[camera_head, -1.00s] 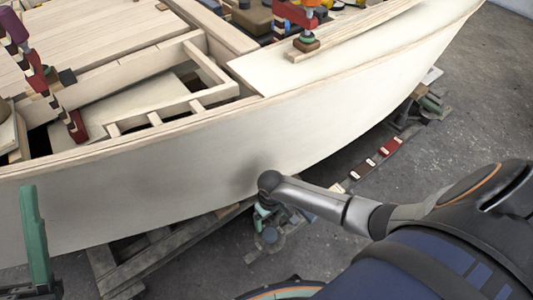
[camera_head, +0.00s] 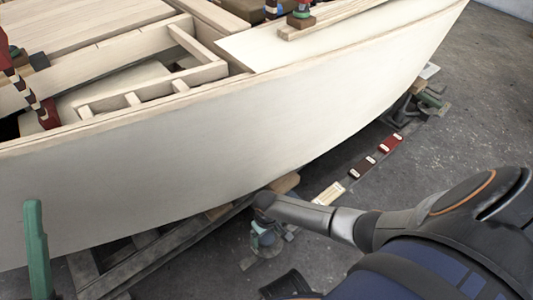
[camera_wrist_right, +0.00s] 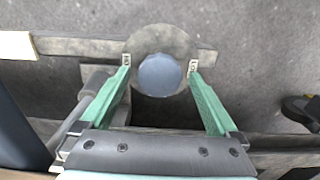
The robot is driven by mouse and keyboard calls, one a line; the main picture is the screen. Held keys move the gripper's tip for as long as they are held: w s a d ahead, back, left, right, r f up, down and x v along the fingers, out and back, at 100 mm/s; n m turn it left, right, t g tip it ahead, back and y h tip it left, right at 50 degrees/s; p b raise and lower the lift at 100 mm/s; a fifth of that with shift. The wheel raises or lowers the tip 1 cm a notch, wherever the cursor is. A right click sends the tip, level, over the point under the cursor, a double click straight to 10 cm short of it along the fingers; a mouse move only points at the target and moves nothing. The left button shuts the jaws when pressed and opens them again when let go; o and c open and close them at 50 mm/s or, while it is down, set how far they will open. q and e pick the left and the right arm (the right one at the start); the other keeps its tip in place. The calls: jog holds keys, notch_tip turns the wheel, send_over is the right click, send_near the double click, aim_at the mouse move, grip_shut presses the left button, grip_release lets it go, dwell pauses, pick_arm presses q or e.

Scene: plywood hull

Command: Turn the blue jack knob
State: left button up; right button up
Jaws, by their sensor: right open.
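The blue jack knob (camera_wrist_right: 159,75) is a round blue-grey cap on a wider grey disc, centred in the right wrist view. My right gripper (camera_wrist_right: 159,80) is open, with one green finger on each side of the knob. A gap shows between each fingertip and the blue cap; whether they are at the knob's height I cannot tell. In the head view my right gripper (camera_head: 262,226) points down beside the hull and mostly covers the jack low on the floor. A green finger of my left gripper (camera_head: 37,245) shows at the lower left; its other finger is not visible.
The pale plywood hull (camera_head: 180,160) rises close behind the right gripper. Timber beams (camera_head: 150,252) lie beneath it. A strip with dark and red blocks (camera_head: 362,167) lies on the floor to the right. Concrete floor (camera_head: 470,115) is clear at far right.

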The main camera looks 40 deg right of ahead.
jog(key=c, duration=1.4)
